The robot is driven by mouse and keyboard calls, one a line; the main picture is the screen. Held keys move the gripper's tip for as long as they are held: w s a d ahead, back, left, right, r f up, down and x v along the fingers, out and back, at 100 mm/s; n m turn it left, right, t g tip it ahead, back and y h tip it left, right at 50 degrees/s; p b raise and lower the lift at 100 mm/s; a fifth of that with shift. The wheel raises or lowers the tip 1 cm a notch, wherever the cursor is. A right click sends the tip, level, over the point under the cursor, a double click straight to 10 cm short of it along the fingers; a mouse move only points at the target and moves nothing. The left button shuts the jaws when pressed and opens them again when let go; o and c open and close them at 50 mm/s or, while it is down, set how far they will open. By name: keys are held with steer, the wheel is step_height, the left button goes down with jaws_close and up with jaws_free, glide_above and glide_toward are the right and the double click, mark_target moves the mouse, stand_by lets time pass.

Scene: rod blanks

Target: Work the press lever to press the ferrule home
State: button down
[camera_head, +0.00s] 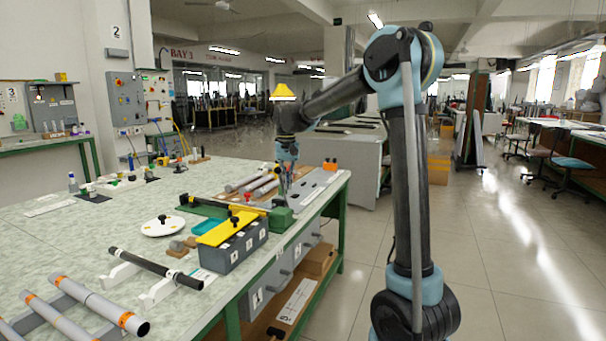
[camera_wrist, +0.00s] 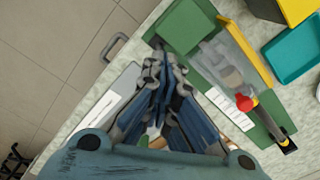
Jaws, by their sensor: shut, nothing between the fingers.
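The press (camera_wrist: 187,25) shows in the wrist view as a green base with a green block at one end. It also shows in the head view (camera_head: 281,220), across the bench near its right edge. My gripper (camera_wrist: 165,62) is shut and empty, beside the green block and apart from the red knob. In the head view my gripper (camera_head: 283,188) is above the bench behind the press.
A dark rod (camera_head: 155,268) rests on white supports. Grey cylinders (camera_head: 245,183) lie behind.

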steer(key=shift+s+d, duration=2.2)
steer(key=shift+d, duration=3.65)
step_height(320, 180, up, 8)
steer(key=s+d+f+t, duration=0.1)
steer(key=s+d+f, duration=0.3)
steer(key=s+d, duration=0.35)
steer(key=s+d+f, duration=0.4)
steer(key=s+d, duration=0.2)
steer(key=s, duration=0.3)
steer(key=s+d+f+m, duration=0.1)
steer(key=s+d+f, duration=0.2)
steer(key=s+f, duration=0.4)
steer(key=s+d+f+t, duration=0.1)
steer(key=s+d+f, duration=0.3)
steer(key=s+f, duration=0.3)
step_height(320, 180, down, 2)
steer(key=shift+s+f+m, duration=0.1)
steer(key=shift+s+m, duration=0.3)
steer(key=shift+w+f, duration=0.2)
steer(key=shift+w, duration=0.25)
